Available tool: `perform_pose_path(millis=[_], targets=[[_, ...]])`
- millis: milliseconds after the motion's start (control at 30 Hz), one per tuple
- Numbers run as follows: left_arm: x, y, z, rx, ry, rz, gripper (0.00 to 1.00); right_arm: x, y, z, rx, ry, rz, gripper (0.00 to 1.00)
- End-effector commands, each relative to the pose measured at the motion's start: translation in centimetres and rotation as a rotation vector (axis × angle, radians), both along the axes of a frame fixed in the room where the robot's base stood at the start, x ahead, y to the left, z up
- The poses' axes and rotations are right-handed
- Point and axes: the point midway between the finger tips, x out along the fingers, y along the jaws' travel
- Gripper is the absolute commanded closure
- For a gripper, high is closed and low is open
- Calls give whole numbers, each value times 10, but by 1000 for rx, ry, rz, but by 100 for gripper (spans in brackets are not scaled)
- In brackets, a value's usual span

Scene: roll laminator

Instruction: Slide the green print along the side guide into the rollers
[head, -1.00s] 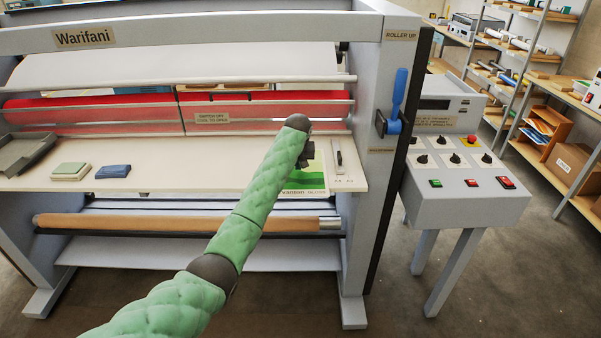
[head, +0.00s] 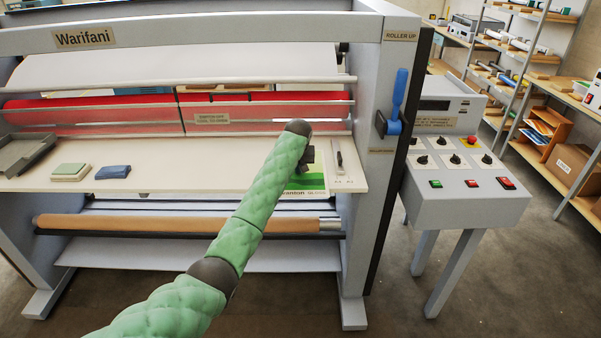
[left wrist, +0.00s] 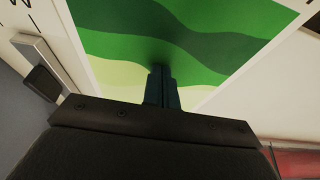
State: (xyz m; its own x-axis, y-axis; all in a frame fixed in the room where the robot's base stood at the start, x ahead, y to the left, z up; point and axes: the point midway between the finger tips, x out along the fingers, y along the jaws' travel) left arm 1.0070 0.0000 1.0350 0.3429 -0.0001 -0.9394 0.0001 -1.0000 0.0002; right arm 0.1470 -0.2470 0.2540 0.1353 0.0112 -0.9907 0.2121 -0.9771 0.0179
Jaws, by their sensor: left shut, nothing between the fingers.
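The green print (head: 314,182) lies on the pale feed table at its right end, partly hidden behind my left arm. Its green waves and white border fill much of the left wrist view (left wrist: 200,35). The side guide (head: 338,155) is a small light bar with a dark knob just right of the print; it also shows in the left wrist view (left wrist: 38,60). My left gripper (head: 307,160) is shut and empty, its fingertips (left wrist: 160,72) pointing down at the print; contact is unclear. My right gripper is out of view.
A green-and-white pad (head: 71,171) and a blue block (head: 113,171) lie on the table's left part, beside a grey tray (head: 24,153). The frame post with a blue lever (head: 398,100) and a control box (head: 465,175) stand at right. The table's middle is clear.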

Motion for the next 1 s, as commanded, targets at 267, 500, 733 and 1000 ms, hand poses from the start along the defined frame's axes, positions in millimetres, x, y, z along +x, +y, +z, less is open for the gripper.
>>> perform_pose_path(millis=[267, 500, 733, 1000], targets=[[0, 0, 0, 0, 0, 0, 100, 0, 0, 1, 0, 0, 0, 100], [0, 0, 0, 0, 1, 0, 100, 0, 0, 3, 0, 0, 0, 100], [0, 0, -1, 0, 1, 0, 100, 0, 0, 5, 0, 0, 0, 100], [0, 0, -2, 0, 2, 0, 100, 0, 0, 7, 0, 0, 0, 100]])
